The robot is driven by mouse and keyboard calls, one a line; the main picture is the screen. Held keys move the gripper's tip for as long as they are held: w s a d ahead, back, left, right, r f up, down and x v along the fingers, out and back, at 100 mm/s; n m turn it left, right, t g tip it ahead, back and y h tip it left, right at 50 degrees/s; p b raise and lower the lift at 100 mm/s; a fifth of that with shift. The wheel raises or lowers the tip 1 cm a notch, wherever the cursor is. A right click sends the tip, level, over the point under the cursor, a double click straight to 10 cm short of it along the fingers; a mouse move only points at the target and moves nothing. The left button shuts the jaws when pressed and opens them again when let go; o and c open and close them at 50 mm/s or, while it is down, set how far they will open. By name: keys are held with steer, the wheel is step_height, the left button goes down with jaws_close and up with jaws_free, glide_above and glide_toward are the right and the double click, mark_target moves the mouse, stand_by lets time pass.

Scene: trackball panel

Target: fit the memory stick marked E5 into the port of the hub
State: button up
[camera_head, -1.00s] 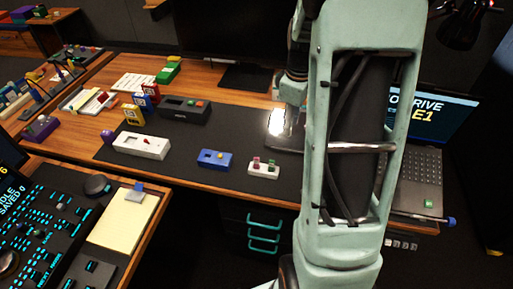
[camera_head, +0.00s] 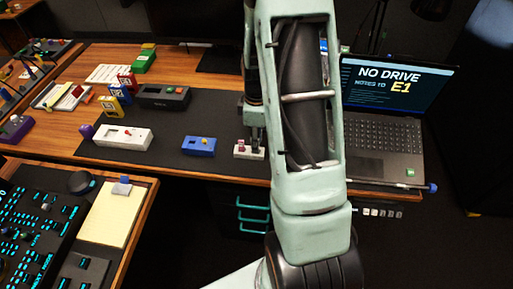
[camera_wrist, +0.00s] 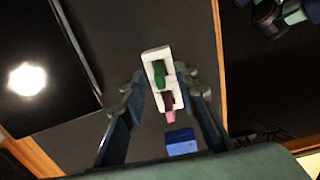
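A small white holder (camera_head: 249,150) stands near the front edge of the desk mat. In the wrist view the holder (camera_wrist: 158,66) carries a green stick (camera_wrist: 159,74) and a pink stick (camera_wrist: 169,104). No E5 mark is readable on either. My gripper (camera_wrist: 160,82) is open, with its fingers on either side of the holder and nothing clearly held. In the head view my gripper (camera_head: 255,138) is directly above or at the holder; contact cannot be told. Which box is the hub cannot be told.
A blue box (camera_head: 198,147), a long white box (camera_head: 122,138) and a dark box (camera_head: 163,96) stand on the mat to the left. At right, a laptop (camera_head: 385,137) reads "NO DRIVE" and "E1". A notepad (camera_head: 110,214) lies at front left.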

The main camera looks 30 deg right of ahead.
steer(key=shift+f, duration=0.5)
jaws_close()
